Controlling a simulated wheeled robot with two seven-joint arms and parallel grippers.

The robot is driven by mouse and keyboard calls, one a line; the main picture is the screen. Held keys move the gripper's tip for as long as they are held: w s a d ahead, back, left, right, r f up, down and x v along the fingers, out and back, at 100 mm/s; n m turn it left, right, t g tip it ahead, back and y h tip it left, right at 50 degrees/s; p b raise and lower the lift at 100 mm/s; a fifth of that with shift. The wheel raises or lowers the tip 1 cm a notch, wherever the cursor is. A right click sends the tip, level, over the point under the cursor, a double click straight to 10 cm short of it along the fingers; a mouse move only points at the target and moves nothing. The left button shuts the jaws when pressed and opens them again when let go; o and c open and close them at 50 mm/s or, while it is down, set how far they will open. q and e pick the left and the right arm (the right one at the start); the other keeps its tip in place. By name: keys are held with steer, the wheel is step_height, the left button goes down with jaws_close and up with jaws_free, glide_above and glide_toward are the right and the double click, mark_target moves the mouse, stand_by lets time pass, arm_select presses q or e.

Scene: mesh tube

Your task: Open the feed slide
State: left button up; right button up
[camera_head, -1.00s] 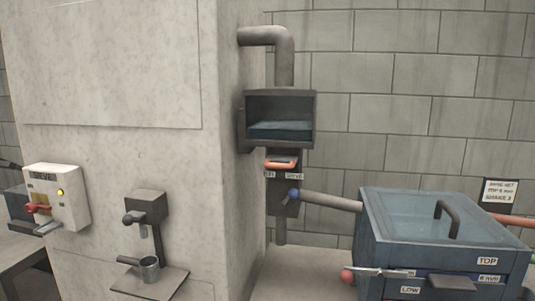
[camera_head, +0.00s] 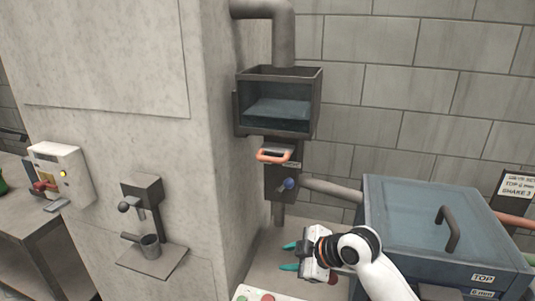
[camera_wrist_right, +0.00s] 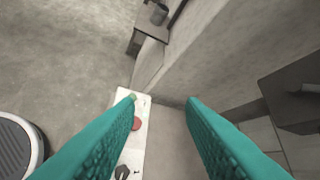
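The feed slide shows as an orange handle (camera_head: 273,156) on a dark plate under the glass-fronted hopper (camera_head: 278,108), beside the concrete column. Whether the slide is in or out is hard to tell. My right gripper (camera_head: 284,257) is below and slightly right of the handle, clearly apart from it. Its two teal fingers are spread with nothing between them, and the right wrist view also shows them apart (camera_wrist_right: 161,101). My left gripper is not in view.
A blue knob (camera_head: 289,184) sits below the handle. A white panel with red and green buttons (camera_head: 255,294) lies below my gripper.

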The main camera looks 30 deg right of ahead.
steer(key=w+d+r+n+t+y, duration=0.1)
steer(key=w+d+r, duration=0.1)
steer(key=r, duration=0.3)
steer(key=w+d+r+n+t, duration=0.1)
steer(key=w+d+r, duration=0.1)
steer(key=r, duration=0.3)
steer(key=n+t+y, duration=0.1)
steer(key=n+t, duration=0.2)
glide_toward(275, 159)
steer(key=p+x, duration=0.5)
steer(key=x, duration=0.5)
steer(key=shift+w+a+f, duration=0.1)
steer(key=shift+w+a, duration=0.05)
steer(key=shift+w, duration=0.2)
steer(key=shift+w+a+f, duration=0.15)
steer(key=shift+w+f, duration=0.05)
steer(key=shift+w, duration=0.2)
jaws_close()
